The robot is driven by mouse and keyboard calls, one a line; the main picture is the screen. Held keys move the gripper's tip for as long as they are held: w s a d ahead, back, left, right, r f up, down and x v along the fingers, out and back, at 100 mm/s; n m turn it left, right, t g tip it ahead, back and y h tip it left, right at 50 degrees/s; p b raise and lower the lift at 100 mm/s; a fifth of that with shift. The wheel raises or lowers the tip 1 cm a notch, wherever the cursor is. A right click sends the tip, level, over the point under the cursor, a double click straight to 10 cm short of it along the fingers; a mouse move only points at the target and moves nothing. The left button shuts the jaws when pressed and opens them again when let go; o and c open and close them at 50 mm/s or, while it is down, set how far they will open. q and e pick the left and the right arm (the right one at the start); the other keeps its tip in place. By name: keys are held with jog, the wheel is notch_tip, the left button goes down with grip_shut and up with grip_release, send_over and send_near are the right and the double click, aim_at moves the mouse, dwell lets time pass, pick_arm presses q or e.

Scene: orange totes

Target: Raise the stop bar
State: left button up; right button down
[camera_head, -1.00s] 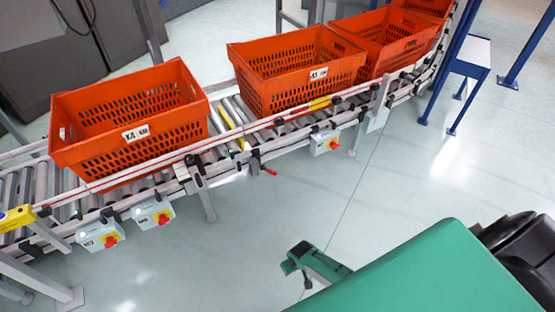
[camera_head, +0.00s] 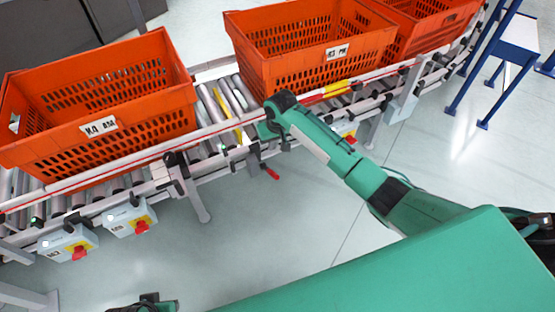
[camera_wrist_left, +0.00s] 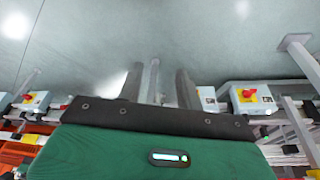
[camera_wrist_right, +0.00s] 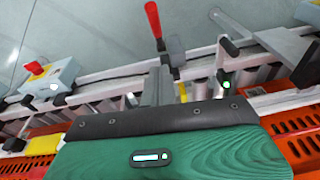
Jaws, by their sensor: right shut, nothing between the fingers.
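The stop bar appears to be the thin yellow bar (camera_head: 226,108) across the rollers, in the gap between two orange totes. A lever with a red handle (camera_head: 270,173) hangs on the conveyor's near side below it; the red handle also shows upright in the right wrist view (camera_wrist_right: 153,20). My right gripper (camera_head: 256,147) is shut and empty, pointing down beside the near rail, close to the lever's mount. Whether it touches the mount is unclear. In the right wrist view, its fingers (camera_wrist_right: 161,78) partly cover that mount. My left gripper (camera_wrist_left: 158,85) is open and empty above the floor.
The left tote (camera_head: 95,125) and the middle tote (camera_head: 305,60) stand on the conveyor (camera_head: 150,185) on either side of the bar. Control boxes with red knobs (camera_head: 130,220) hang along its near side. A blue-legged stand (camera_head: 505,60) is at right. The near floor is clear.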

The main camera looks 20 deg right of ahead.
aim_at(271, 171)
pick_arm(q)
jog(key=shift+w+d+r, duration=0.15)
jog(key=shift+r, duration=0.25)
pick_arm(e)
jog(key=shift+w+d+r, duration=0.15)
jog(key=shift+w+r, duration=0.15)
jog(key=shift+r, duration=0.2)
